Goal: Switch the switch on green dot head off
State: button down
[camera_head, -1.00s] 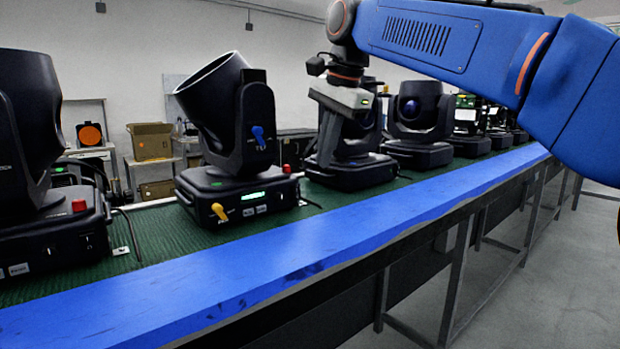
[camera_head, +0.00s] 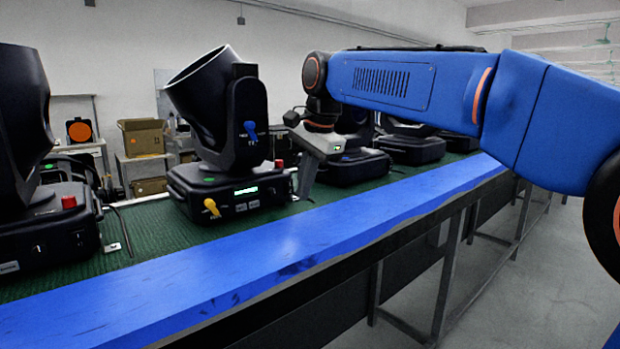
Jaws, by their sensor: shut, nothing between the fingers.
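A black moving head with a green dot (camera_head: 205,179) on its base stands left of centre on the green mat. Its base front carries a yellow switch (camera_head: 212,207), whose lever looks slanted, and a lit green display (camera_head: 246,190). A blue lever (camera_head: 250,131) sits on its yoke and a red button (camera_head: 279,164) on the base top. My gripper (camera_head: 303,194) is shut and empty, pointing down just right of this head's base, to the right of the yellow switch. Whether the fingertips touch anything cannot be told.
Another black head (camera_head: 45,215) with a red button stands at the left edge. More heads (camera_head: 412,148) line the bench to the right, partly behind my arm. A bare blue strip (camera_head: 240,265) runs along the bench front. Behind are shelves with a cardboard box (camera_head: 142,137).

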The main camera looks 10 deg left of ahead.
jog(key=shift+w+a+f, duration=0.15)
jog(key=shift+w+a, duration=0.8)
jog(key=shift+w+a+f, duration=0.1)
jog(key=shift+a+f, duration=0.05)
jog(key=shift+a, duration=0.05)
jog(key=shift+r, duration=0.2)
jog(key=shift+r, duration=0.7)
jog(key=shift+d, duration=0.15)
